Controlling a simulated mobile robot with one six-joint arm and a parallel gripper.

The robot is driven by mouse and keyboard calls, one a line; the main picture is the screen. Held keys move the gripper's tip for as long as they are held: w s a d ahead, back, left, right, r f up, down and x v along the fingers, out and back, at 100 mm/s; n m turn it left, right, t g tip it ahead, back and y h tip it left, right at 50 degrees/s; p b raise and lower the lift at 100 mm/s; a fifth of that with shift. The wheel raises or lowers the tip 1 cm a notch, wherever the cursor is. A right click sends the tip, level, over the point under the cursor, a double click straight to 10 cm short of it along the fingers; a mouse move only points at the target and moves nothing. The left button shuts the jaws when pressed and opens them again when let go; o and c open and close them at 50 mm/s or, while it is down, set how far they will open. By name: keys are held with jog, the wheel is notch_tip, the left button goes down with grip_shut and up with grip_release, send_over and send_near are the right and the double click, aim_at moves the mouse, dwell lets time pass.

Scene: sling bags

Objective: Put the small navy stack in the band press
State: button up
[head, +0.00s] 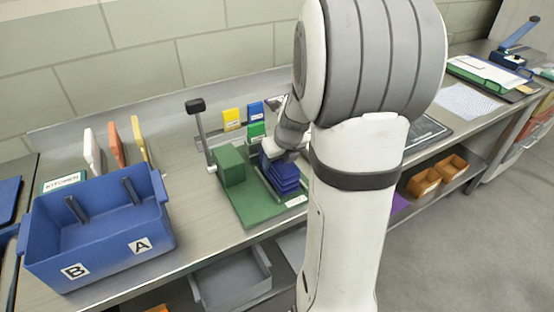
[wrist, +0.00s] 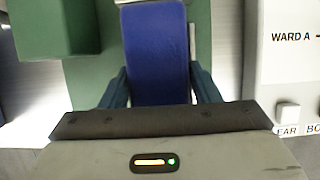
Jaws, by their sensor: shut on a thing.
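The small navy stack (head: 284,177) shows folded layers in the head view, over the green base of the band press (head: 252,211), right of its green block (head: 229,166). My gripper (wrist: 159,88) is shut on the stack, with one finger on each side of it in the wrist view (wrist: 157,48). I cannot tell whether the stack rests on the base or hangs just above it. The press's upright lever with a black knob (head: 195,105) stands at the left. My arm hides part of the area right of the stack.
A blue tote (head: 100,245) marked A and B stands left of the press. Yellow (head: 232,119), blue and green cards stand behind the press. A grey open drawer (head: 232,280) sits below the bench. A white panel reading WARD A (wrist: 290,70) lies at the right in the wrist view.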

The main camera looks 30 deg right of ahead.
jog(key=shift+f, duration=0.1)
jog(key=o, duration=1.1)
